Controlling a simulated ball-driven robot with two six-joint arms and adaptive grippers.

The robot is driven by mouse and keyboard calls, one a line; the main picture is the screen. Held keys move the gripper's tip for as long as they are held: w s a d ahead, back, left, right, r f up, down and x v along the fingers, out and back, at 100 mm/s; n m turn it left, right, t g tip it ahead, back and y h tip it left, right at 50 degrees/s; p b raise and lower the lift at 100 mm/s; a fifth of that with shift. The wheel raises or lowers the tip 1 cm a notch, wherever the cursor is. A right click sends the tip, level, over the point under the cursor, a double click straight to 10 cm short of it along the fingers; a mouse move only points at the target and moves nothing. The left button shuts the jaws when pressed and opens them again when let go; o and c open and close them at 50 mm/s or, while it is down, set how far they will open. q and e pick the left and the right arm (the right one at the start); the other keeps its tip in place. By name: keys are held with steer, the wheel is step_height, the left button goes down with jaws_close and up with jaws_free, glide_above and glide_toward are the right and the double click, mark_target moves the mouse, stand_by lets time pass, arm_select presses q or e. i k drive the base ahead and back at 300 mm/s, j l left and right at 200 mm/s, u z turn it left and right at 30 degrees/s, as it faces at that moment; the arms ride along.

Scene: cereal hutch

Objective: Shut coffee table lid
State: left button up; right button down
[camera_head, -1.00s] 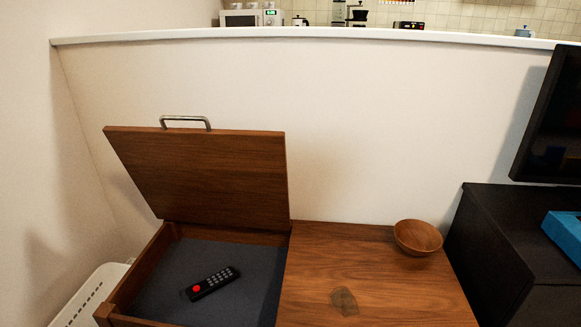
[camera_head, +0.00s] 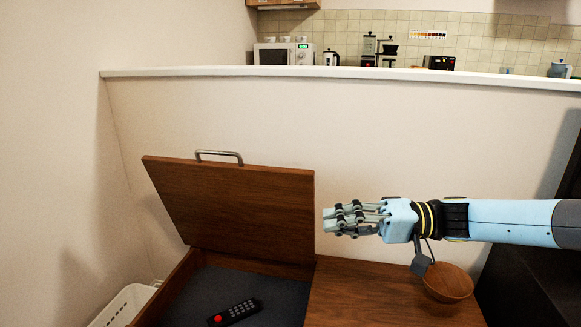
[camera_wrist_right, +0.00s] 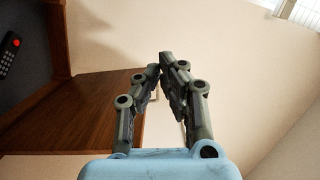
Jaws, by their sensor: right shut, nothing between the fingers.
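The coffee table's wooden lid (camera_head: 235,208) stands raised and leans back, with a metal handle (camera_head: 219,154) on its top edge. Below it the open compartment (camera_head: 200,283) has a dark grey floor. My right gripper (camera_head: 328,220) is shut and empty, just right of the lid's right edge in the head view, apparently not touching it. In the right wrist view my fingers (camera_wrist_right: 167,62) close together, with the lid (camera_wrist_right: 85,110) to their left. My left gripper is not in view.
A black remote (camera_head: 234,313) with a red button lies in the compartment. A wooden bowl (camera_head: 447,283) sits on the fixed tabletop (camera_head: 360,290) under my right forearm. A white basket (camera_head: 125,303) stands left of the table. A half wall (camera_head: 400,130) rises behind.

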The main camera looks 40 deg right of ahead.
mark_target(257, 211)
steer(key=i+l, duration=0.35)
steer(key=l, duration=0.15)
steer(key=i+l, duration=0.35)
steer(key=l, duration=0.2)
